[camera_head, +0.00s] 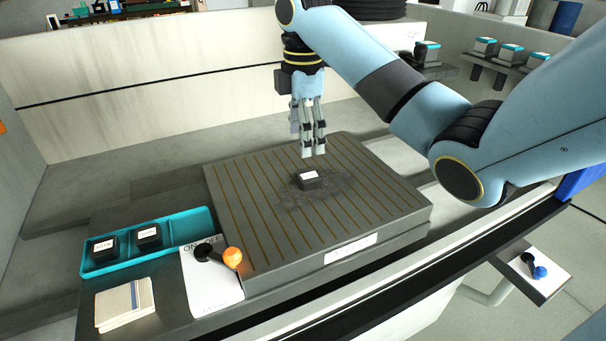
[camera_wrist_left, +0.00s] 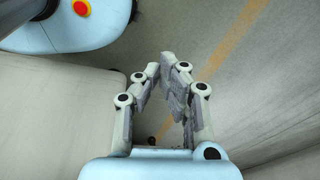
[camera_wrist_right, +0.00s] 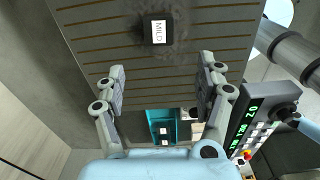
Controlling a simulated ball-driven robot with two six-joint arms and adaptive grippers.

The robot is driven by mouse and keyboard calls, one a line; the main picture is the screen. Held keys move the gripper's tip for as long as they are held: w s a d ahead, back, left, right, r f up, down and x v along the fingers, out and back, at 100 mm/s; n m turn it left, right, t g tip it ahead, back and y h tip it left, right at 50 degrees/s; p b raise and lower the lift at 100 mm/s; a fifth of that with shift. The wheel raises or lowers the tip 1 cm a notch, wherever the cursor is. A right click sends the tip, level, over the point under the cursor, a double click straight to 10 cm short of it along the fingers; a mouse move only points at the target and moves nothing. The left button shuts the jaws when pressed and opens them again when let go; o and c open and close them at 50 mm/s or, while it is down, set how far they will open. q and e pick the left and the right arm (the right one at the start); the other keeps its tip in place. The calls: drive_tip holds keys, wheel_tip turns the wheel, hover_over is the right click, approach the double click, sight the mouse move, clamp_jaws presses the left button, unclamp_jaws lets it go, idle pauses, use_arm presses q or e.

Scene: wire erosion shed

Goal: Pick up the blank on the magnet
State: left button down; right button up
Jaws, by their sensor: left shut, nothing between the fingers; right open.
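The blank (camera_head: 309,181) is a small dark block with a white top label. It sits on the grey, striped magnet plate (camera_head: 240,215), on a patch of dark dust. In the right wrist view the blank (camera_wrist_right: 157,31) reads "MILD" and lies beyond the fingertips. My right gripper (camera_head: 314,153) points down just above and behind the blank in the head view. Its fingers (camera_wrist_right: 160,84) are open, with nothing between them. My left gripper (camera_wrist_left: 165,72) is shut and empty in the left wrist view, away from the magnet; the head view does not show it.
A teal tray (camera_head: 157,259) with two labelled blocks stands left of the magnet. A pendant (camera_wrist_right: 262,112) with green digits shows in the right wrist view. A pale wall runs behind.

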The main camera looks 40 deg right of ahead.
drive_tip(key=b, duration=0.2)
hover_over(304, 176)
drive_tip(key=f, duration=0.4)
drive_tip(key=shift+w+a+f, duration=0.1)
drive_tip(key=shift+a+f, duration=0.1)
drive_tip(key=shift+a, duration=0.15)
drive_tip(key=f, duration=0.3)
drive_tip(key=shift+s+d+p, duration=0.2)
drive_tip(key=shift+s+p, duration=0.05)
drive_tip(key=shift+p, duration=0.1)
wheel_tip(304, 176, down, 2)
drive_tip(key=shift+w+f, duration=0.1)
drive_tip(key=shift+f, duration=0.25)
drive_tip(key=shift+c, duration=0.6)
drive_tip(key=c, duration=0.4)
use_arm(q)
drive_tip(key=shift+s+f, duration=1.15)
drive_tip(key=shift+f, duration=0.05)
use_arm(e)
drive_tip(key=shift+r, duration=0.1)
clamp_jaws()
